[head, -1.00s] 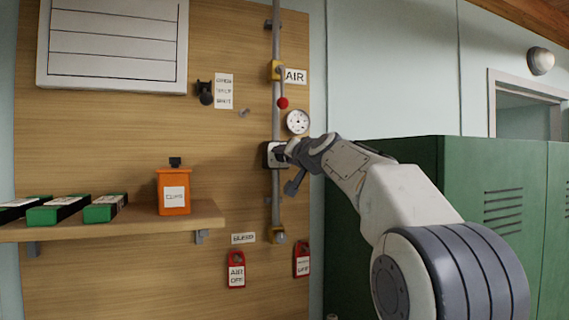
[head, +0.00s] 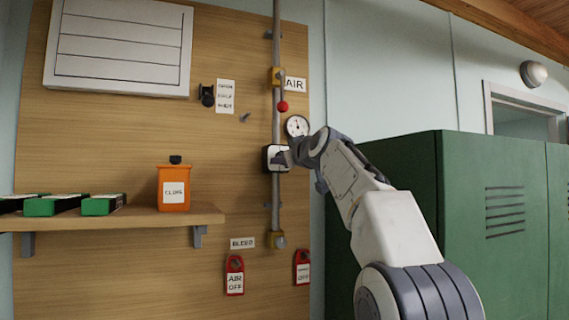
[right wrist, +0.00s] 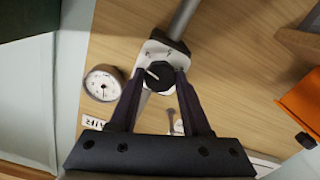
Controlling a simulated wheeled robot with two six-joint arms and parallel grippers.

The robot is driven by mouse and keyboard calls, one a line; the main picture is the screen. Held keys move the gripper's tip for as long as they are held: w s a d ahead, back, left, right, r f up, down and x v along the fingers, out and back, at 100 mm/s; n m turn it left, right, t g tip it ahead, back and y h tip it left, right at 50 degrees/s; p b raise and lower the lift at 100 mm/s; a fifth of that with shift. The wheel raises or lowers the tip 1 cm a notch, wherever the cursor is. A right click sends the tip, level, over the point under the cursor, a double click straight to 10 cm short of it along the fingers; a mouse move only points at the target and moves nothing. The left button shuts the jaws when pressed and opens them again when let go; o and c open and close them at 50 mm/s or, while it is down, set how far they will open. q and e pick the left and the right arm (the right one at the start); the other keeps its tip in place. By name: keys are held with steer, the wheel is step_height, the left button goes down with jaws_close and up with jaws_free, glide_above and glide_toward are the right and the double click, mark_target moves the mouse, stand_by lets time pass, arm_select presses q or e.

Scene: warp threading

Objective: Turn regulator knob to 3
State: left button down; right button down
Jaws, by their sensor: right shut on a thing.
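The regulator knob (right wrist: 156,76) is dark and faceted with a white pointer line, set on a pale plate (right wrist: 152,49) on the pipe. In the right wrist view the pointer is angled toward the upper left; the numbers on the plate are too small to read surely. My right gripper (right wrist: 160,78) is shut on the knob, one finger on each side. My left gripper is out of view.
The pipe (head: 276,50) runs up the wooden board, with a red ball (head: 282,106) above the gauge. Red tags (head: 234,276) hang below. A shelf (head: 140,218) with an orange box (head: 174,190) is left; green lockers (head: 400,160) stand right.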

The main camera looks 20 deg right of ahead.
steer(key=shift+n+b, duration=0.65)
steer(key=shift+n, duration=3.55)
steer(key=shift+c, duration=1.8)
jaws_free()
